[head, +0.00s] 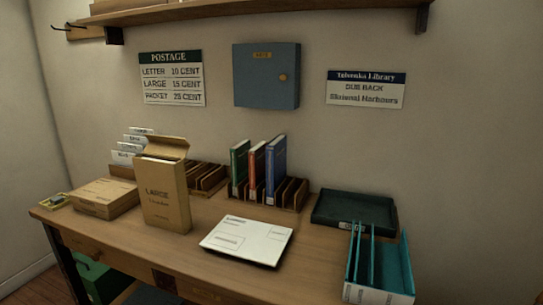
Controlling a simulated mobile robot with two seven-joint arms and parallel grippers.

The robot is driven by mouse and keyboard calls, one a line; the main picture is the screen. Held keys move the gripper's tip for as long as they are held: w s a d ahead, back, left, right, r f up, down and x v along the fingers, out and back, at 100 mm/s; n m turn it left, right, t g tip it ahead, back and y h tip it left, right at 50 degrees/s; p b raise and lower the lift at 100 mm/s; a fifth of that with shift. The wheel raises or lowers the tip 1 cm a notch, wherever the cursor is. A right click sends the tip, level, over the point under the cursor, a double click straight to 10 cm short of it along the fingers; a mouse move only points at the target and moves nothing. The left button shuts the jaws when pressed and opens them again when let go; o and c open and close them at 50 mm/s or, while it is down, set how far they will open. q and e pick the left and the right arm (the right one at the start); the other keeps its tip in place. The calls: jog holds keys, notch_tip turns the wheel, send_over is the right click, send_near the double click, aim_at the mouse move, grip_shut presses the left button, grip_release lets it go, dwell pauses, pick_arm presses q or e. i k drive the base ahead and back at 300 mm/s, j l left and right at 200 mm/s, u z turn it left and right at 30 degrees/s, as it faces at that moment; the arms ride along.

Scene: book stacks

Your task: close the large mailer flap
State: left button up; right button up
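The large mailer (165,197) is a tall tan cardboard box labelled LARGE. It stands upright on the left half of the wooden desk in the head view. Its flap (166,146) at the top is raised and folded back, so the mouth of the mailer is open. The inside of the mailer is mostly hidden. Neither of my grippers shows in this view.
A flat box (104,198) lies left of the mailer. A wooden rack (293,195) holds several books behind a white parcel (247,241). A dark green tray (353,210) and a teal divided bin (380,265) stand at the right. A shelf (250,12) hangs above.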

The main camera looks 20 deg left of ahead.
aim_at(178, 148)
jog(key=i+j+u, duration=0.1)
jog(key=j, duration=0.25)
jog(key=i+j, duration=0.2)
jog(key=j, duration=0.15)
jog(key=i+j+u, duration=0.15)
jog(key=j, duration=0.2)
